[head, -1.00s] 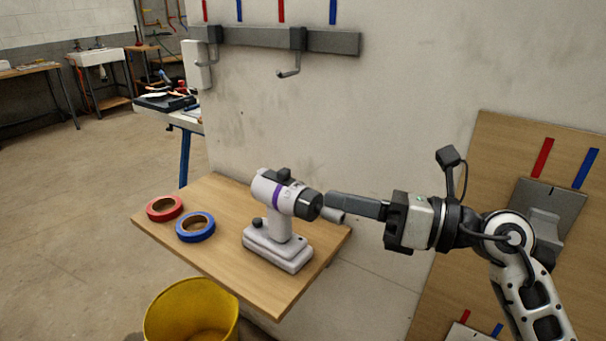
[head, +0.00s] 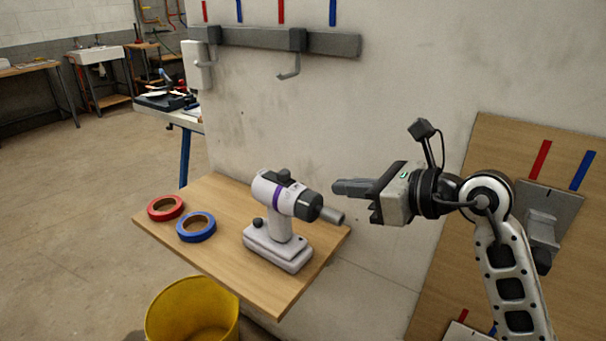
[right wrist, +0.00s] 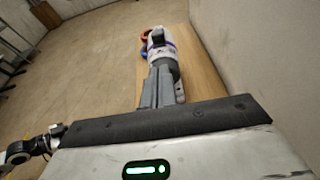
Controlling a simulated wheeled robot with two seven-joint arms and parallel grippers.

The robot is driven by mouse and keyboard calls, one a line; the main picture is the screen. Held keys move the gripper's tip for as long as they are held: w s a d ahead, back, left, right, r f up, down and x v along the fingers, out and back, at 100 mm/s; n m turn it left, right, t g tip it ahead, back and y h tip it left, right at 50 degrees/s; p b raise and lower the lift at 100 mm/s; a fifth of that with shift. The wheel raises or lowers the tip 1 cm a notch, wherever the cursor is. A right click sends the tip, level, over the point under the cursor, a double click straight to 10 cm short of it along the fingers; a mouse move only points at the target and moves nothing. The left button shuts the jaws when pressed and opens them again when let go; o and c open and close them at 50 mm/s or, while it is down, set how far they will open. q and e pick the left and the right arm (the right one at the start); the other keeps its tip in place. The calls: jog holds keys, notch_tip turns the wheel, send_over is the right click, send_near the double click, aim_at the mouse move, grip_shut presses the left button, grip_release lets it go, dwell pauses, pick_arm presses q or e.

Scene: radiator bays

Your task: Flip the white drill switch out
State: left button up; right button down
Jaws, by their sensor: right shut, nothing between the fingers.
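The white drill (head: 272,215) with a purple band and dark chuck stands upright on its base on a small wooden shelf (head: 215,255). A dark block (head: 283,176) sits on top of its body and a dark knob (head: 258,223) shows low at its left; I cannot tell which is the switch. My right gripper (head: 338,187) is shut and empty, right of the drill and a little above its nose, apart from it. In the right wrist view the gripper fingers (right wrist: 157,88) point toward the drill (right wrist: 160,42). My left gripper is not in view.
A red tape roll (head: 165,208) and a blue tape roll (head: 196,227) lie on the shelf left of the drill. A yellow bucket (head: 190,312) stands below the shelf's front edge. A wall rises behind, with a hook rail (head: 270,39) above.

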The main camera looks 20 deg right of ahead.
aim_at(288, 177)
jog(key=x, duration=0.3)
jog(key=r+p+x, duration=0.1)
jog(key=x, duration=0.5)
jog(key=shift+w+a+r, duration=0.1)
jog(key=shift+w+a, duration=0.15)
jog(key=shift+w, duration=0.05)
